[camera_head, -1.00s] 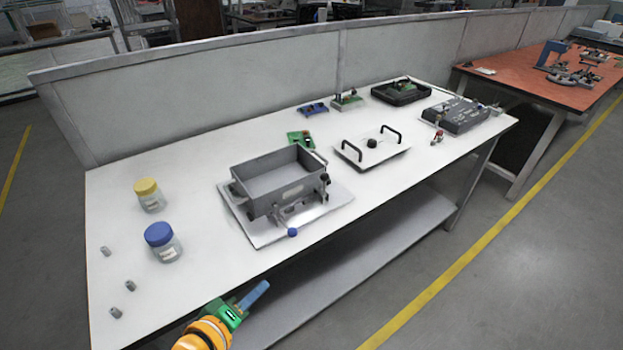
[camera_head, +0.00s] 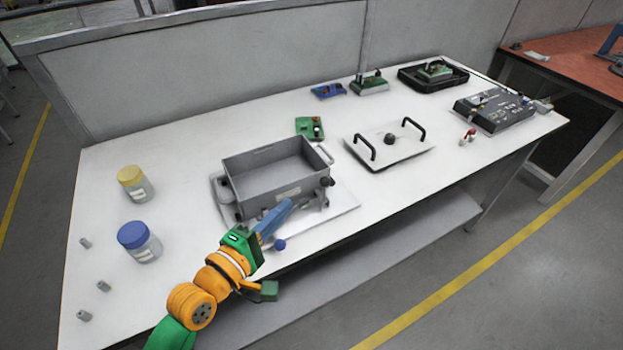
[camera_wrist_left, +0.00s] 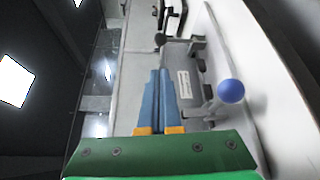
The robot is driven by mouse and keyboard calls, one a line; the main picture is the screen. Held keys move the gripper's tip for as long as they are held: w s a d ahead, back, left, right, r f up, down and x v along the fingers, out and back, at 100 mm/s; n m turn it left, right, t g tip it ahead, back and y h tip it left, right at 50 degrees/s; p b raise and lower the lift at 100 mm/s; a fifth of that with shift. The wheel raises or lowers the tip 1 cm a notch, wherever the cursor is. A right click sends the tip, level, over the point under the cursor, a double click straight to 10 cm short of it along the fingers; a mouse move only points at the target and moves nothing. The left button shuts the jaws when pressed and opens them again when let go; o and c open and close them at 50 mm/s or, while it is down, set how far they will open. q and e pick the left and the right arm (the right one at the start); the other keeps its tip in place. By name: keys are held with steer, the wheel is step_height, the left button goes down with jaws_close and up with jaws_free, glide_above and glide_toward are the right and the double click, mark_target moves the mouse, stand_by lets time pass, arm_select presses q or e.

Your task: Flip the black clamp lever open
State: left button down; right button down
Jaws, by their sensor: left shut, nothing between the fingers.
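A grey open box (camera_head: 270,178) stands on a white base plate (camera_head: 345,205). Dark clamp parts (camera_head: 327,182) sit at its front right corner; a dark knob (camera_wrist_left: 160,39) shows beyond my fingers in the left wrist view. I cannot tell clearly which part is the black lever. A rod with a blue ball (camera_head: 279,244) sticks out at the front, also seen in the left wrist view (camera_wrist_left: 230,91). My left gripper (camera_head: 288,204) is shut and empty, its blue fingers in front of the box's front wall and partly hiding the clamp hardware.
A white lid with two black handles (camera_head: 388,155) lies right of the box. A green part (camera_head: 309,128) lies behind it. A yellow-lidded jar (camera_head: 135,184) and a blue-lidded jar (camera_head: 139,242) stand at left. The table's front edge runs below my arm.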

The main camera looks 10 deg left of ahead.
arm_select(q)
steer(key=x, duration=1)
steer(key=shift+w+d+f, duration=0.1)
steer(key=shift+w+f, duration=0.05)
steer(key=shift+w, duration=0.05)
steer(key=shift+b, duration=0.3)
steer(key=shift+s+d+f+m+b, duration=0.1)
steer(key=shift+s+d+m+b, duration=0.1)
steer(key=shift+s+m+b, duration=0.25)
steer(key=shift+s+d+r+m+t+p, duration=0.2)
steer(key=shift+r+m+t+p, duration=0.15)
steer(key=shift+p, duration=0.55)
steer(key=shift+s+f, duration=0.1)
steer(key=shift+f, duration=0.05)
